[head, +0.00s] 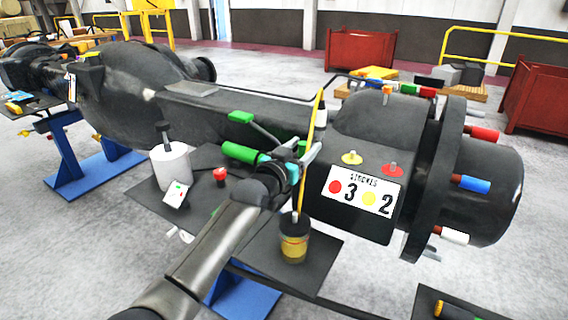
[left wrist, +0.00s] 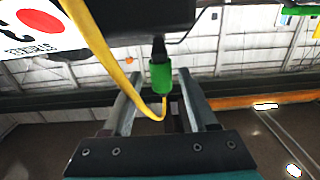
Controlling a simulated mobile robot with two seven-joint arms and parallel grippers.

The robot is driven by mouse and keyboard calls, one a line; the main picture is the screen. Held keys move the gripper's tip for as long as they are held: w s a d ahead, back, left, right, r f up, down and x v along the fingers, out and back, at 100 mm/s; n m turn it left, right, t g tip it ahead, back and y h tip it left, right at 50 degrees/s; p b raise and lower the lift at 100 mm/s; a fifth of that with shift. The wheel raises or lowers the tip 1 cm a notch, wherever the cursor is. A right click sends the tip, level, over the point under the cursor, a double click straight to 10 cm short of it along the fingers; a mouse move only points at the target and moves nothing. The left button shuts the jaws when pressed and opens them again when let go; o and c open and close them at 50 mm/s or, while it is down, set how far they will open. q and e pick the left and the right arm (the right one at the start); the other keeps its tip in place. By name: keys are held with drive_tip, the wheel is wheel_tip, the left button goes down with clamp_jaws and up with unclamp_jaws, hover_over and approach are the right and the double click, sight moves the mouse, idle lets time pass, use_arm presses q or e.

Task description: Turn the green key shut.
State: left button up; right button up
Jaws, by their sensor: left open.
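The green key (left wrist: 160,75) shows in the left wrist view as a short green cylinder on a black stem, close to the dark casting's edge. In the head view a small green piece, probably the same key (head: 302,148), shows at my left gripper (head: 307,148). The left gripper is open. In the left wrist view its fingers (left wrist: 158,80) stand on either side of the key, with gaps showing; I see no contact. A yellow hose (left wrist: 103,55) curves down close by the key. My right gripper is not in view.
The big dark casting (head: 390,130) carries a number label (head: 360,193) and coloured plugs. The hose runs down to a pot (head: 294,240). A green cylinder (head: 240,152), a green-handled lever (head: 240,117), a white canister (head: 171,168) and a red button (head: 220,174) are left of the gripper.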

use_arm(q)
drive_tip(key=p+v, duration=0.1)
drive_tip(key=v, duration=1.3)
drive_tip(key=shift+s, duration=0.3)
drive_tip(key=shift+a, duration=0.1)
